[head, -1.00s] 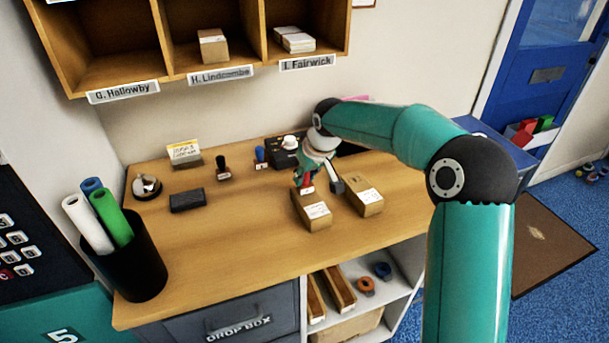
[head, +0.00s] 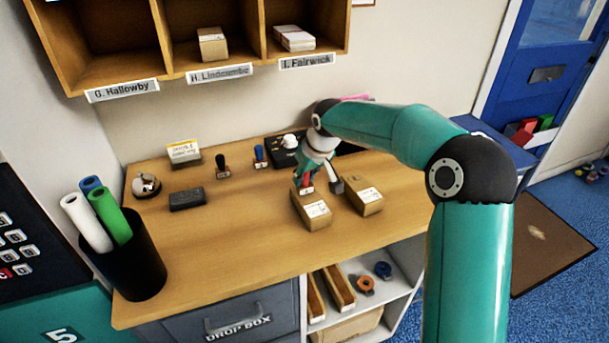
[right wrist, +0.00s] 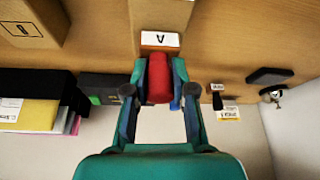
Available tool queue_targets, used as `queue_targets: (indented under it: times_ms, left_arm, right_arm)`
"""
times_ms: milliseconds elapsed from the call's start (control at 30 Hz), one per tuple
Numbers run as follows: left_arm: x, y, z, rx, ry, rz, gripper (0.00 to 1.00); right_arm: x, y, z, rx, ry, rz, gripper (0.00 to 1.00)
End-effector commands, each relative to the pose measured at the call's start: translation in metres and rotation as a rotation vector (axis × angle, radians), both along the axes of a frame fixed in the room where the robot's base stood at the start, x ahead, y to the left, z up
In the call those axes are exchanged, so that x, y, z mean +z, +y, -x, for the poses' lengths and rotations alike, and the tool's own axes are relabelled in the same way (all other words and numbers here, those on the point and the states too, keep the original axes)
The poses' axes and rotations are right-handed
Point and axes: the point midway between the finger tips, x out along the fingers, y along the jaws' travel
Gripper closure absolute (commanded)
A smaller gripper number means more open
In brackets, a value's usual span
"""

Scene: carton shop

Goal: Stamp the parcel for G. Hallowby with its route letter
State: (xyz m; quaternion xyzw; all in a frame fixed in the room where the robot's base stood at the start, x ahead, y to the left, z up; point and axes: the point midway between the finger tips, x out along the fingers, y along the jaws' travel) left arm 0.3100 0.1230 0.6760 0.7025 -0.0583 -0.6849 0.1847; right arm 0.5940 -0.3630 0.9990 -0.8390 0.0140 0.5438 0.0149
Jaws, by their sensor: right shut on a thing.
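My right gripper (head: 319,185) is shut on a red-handled stamp (head: 306,188), over the back of the left small brown parcel (head: 311,212). In the right wrist view the red handle (right wrist: 159,80) sits between the fingers and the base carries a white label with an upside-down "A" (right wrist: 160,40). I cannot tell whether the stamp touches the parcel. A second brown parcel (head: 364,197) lies just to the right. Both have white labels on top, too small to read. My left gripper is not in view.
A black-handled stamp (head: 222,166), a blue-handled stamp (head: 260,156), a dark pad (head: 187,199), a card (head: 184,152) and a bell (head: 146,185) are on the bench. Pigeonholes hang above; the one labelled G. Hallowby (head: 123,90) looks empty. The bench's front middle is clear.

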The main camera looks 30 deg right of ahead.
Motion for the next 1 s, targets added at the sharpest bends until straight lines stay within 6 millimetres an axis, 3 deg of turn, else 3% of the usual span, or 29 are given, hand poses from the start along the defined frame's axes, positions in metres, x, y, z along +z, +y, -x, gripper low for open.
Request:
queue_targets:
  times_ms: [800,1000]
  left_arm:
    - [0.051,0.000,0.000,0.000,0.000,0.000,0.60]
    - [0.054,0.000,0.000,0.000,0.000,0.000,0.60]
  right_arm:
    - [0.065,0.000,0.000,0.000,-0.001,0.000,0.98]
    - [0.070,0.000,0.000,0.000,-0.001,0.000,0.98]
